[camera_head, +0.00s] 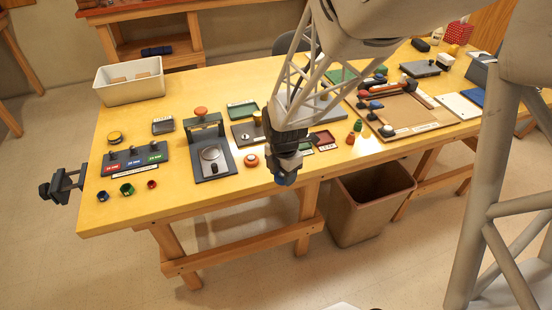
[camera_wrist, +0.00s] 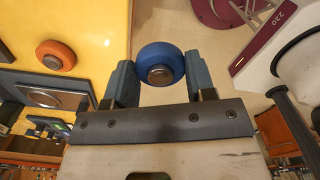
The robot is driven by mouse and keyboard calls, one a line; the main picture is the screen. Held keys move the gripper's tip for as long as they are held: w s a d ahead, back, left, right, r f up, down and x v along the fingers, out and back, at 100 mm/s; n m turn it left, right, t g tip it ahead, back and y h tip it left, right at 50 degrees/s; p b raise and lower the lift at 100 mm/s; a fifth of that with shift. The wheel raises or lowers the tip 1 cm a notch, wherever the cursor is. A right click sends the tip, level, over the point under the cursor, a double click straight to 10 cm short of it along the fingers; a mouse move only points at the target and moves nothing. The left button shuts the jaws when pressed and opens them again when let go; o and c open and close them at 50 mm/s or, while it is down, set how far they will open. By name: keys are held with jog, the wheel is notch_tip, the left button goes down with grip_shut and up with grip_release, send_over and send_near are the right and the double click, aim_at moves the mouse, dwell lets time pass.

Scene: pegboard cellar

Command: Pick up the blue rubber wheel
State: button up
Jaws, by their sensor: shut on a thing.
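The blue rubber wheel (camera_wrist: 158,56) with its grey metal hub sits between the two fingers of my gripper (camera_wrist: 161,78) in the wrist view. Both fingers touch its sides, so my gripper is shut on it. Behind the wheel I see the table's edge and the floor. In the head view my gripper (camera_head: 286,165) points down at the table's front edge. The wheel (camera_head: 285,179) shows there as a small blue shape at the fingertips, partly hidden by them.
An orange wheel (camera_head: 251,160) lies on the yellow table (camera_head: 225,185), left of my gripper. A press with a dark base (camera_head: 215,170) stands further left. A brown bin (camera_head: 375,215) stands on the floor to the right. Small red and green pieces (camera_head: 354,130) stand on the table.

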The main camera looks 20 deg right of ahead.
aim_at(211, 153)
jog(key=shift+s+a+r, duration=0.1)
jog(key=shift+s, duration=1)
jog(key=w+a+n, duration=0.1)
jog(key=w+a, duration=0.1)
jog(key=w, duration=0.2)
jog(key=w+a+r+n, duration=0.1)
jog(key=w+a, duration=0.2)
jog(key=w, duration=0.2)
jog(key=w+a+r+n, duration=0.1)
jog(key=w+a, duration=0.1)
jog(key=w, duration=0.2)
jog(key=shift+w+a, duration=0.15)
jog(key=shift+a, duration=0.2)
jog(key=w+a+n, duration=0.1)
jog(key=w+a, duration=0.2)
jog(key=w+a+n, duration=0.1)
jog(key=w+a, duration=0.2)
jog(key=w+a+r+n, duration=0.1)
jog(key=w+a, duration=0.3)
jog(key=shift+d+f, duration=0.1)
jog(key=shift+f, duration=0.1)
jog(key=shift+f, duration=2.4)
jog(key=shift+f, duration=0.5)
